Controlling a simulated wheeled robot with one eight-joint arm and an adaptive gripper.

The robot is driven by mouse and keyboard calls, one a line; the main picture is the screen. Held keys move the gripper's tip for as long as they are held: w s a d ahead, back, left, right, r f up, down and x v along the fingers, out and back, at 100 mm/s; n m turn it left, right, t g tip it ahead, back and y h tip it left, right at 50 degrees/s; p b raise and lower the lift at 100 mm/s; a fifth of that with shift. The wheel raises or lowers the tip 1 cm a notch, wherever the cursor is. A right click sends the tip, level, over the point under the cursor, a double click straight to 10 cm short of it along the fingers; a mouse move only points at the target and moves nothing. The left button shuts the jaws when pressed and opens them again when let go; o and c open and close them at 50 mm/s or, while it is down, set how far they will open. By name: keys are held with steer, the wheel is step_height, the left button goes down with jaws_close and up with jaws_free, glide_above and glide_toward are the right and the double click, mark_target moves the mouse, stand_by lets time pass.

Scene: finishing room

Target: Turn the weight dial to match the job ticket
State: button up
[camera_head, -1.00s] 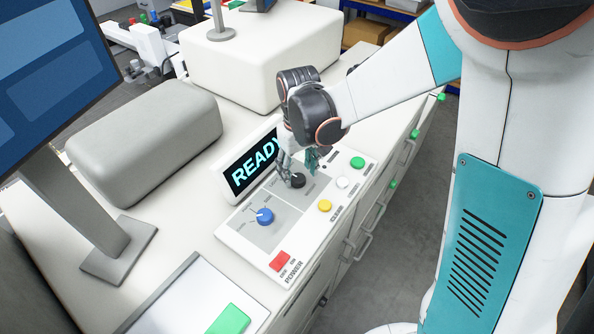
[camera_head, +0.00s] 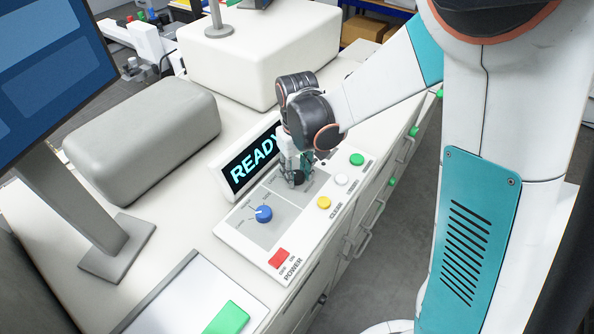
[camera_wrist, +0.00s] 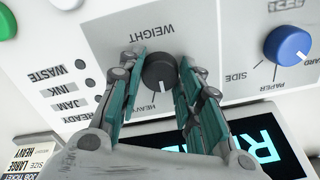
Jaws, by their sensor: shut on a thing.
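The weight dial (camera_wrist: 160,72) is a round black knob on the white control panel (camera_wrist: 250,50); the wrist view shows the panel upside down. My gripper (camera_wrist: 162,68) is shut on the dial, with a teal finger on each side. A small light mark on the dial faces down in the wrist picture, near the HEAVY label; its exact setting is hard to read. In the head view my gripper (camera_head: 296,172) stands over the panel and largely hides the dial (camera_head: 295,179). The job ticket (camera_wrist: 24,158) at the wrist view's lower left reads LARGE and HEAVY.
The blue dial (camera_head: 264,214) sits beside the weight dial. Yellow (camera_head: 323,202), white (camera_head: 341,179) and green (camera_head: 357,159) buttons line the panel, with a red power switch (camera_head: 279,258). A display (camera_head: 252,163) reading READY stands close behind my gripper.

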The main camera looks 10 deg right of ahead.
mark_target(297, 175)
steer(key=shift+f+m+b, duration=0.1)
steer(key=shift+m+b, duration=0.45)
steer(key=shift+m, duration=0.35)
steer(key=m+b, duration=0.1)
steer(key=m, duration=0.2)
steer(key=o, duration=1.1)
step_height(297, 175, up, 12)
steer(key=shift+r, duration=0.15)
